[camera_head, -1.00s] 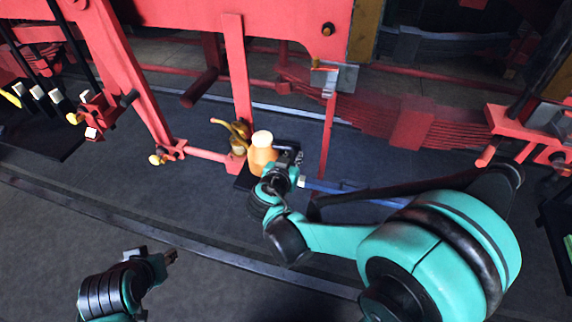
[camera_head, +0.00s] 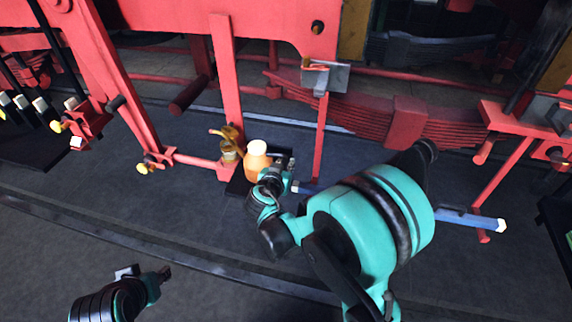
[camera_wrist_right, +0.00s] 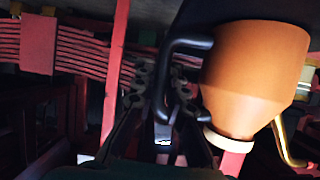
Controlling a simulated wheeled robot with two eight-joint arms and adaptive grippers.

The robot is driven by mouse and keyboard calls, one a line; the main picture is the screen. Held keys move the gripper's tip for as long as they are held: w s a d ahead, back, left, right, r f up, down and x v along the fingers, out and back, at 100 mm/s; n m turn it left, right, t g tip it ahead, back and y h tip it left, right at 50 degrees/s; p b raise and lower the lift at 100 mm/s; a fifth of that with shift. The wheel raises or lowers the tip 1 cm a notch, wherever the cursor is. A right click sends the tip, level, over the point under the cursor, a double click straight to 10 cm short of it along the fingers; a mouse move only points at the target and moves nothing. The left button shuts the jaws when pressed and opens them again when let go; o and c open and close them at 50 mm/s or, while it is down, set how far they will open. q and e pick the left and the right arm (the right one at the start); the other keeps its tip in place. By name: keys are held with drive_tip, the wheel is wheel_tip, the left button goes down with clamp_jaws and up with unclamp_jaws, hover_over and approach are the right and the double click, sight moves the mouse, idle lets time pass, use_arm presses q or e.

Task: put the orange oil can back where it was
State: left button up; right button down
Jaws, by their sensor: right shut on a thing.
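The orange oil can (camera_head: 257,164) with a cream top stands about upright beside a red post, at a dark flat tray (camera_head: 238,186). I cannot tell whether its base touches the tray. My right gripper (camera_head: 280,172) is at the can's right side. In the right wrist view the can's orange body (camera_wrist_right: 255,75) fills the right, and the right gripper's fingers (camera_wrist_right: 163,95) are shut on its black handle (camera_wrist_right: 183,48). The can's underside is hidden. My left gripper (camera_head: 163,273) is low at the left, away from the can; its opening is too small to judge.
A brass can with a spout (camera_head: 229,148) stands just left of the orange can, close to the red post (camera_head: 228,80). A blue bar (camera_head: 465,218) with a pale end lies to the right. Red linkage and a leaf spring (camera_head: 400,118) stand behind. Grey floor in front is open.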

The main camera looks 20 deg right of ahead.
drive_tip(key=shift+f, duration=0.15)
drive_tip(key=c, duration=1.6)
unclamp_jaws()
drive_tip(key=shift+o, duration=0.2)
drive_tip(key=shift+r, duration=0.25)
drive_tip(key=p+v, duration=0.3)
drive_tip(key=v, duration=0.9)
drive_tip(key=s+d+n+g+y, duration=0.1)
drive_tip(key=s+n+g+y, duration=0.3)
drive_tip(key=s, duration=1.1)
drive_tip(key=shift+s+d+r+n+y, duration=0.4)
drive_tip(key=shift+n+y, duration=1.2)
drive_tip(key=shift+y, duration=0.3)
